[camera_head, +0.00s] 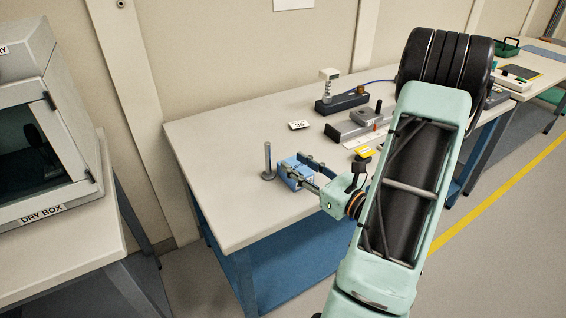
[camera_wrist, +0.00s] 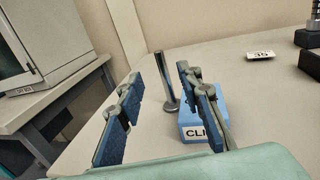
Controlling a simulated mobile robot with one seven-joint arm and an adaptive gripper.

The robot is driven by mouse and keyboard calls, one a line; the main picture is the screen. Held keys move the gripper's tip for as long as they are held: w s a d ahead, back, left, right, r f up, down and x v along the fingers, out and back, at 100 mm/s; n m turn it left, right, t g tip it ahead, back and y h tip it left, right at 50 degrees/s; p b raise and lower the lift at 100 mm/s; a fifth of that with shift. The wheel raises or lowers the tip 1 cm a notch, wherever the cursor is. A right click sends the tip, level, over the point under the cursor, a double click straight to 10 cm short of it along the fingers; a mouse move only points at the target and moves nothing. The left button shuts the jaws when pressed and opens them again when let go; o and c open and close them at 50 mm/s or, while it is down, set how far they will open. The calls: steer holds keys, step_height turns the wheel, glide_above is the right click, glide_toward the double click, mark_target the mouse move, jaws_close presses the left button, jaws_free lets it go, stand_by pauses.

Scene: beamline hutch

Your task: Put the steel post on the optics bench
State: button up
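The steel post (camera_head: 267,160) is a thin upright grey rod on a round base. It stands near the left end of a pale-topped bench (camera_head: 215,150) with a blue frame; no label tells whether this is the optics bench. In the wrist view the post (camera_wrist: 166,80) is upright beyond my fingertips, seen between the two fingers and closer to the right one. My gripper (camera_head: 297,165) is open with nothing between its fingers. It also shows in the wrist view (camera_wrist: 158,72), low over the bench, apart from the post.
A blue box (camera_wrist: 192,119) with a partly hidden label sits right beside the post, behind my right finger. A "35" card (camera_head: 299,125) and grey instruments (camera_head: 352,124) stand farther right. A dry box (camera_head: 45,120) stands on a left table. Another bench (camera_head: 540,68) is at back right.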

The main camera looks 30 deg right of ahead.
mark_target(268, 174)
steer(key=f+b, duration=0.2)
steer(key=b, duration=0.1)
steer(key=shift+w, duration=0.3)
steer(key=shift+w+f+b, duration=0.15)
steer(key=shift+w+b, duration=0.1)
steer(key=shift+b, duration=0.7)
steer(key=x, duration=0.5)
steer(key=shift+w+a, duration=0.2)
steer(key=shift+w, duration=0.15)
steer(key=b+x, duration=0.1)
steer(key=x, duration=0.4)
steer(key=shift+a, duration=0.15)
jaws_close()
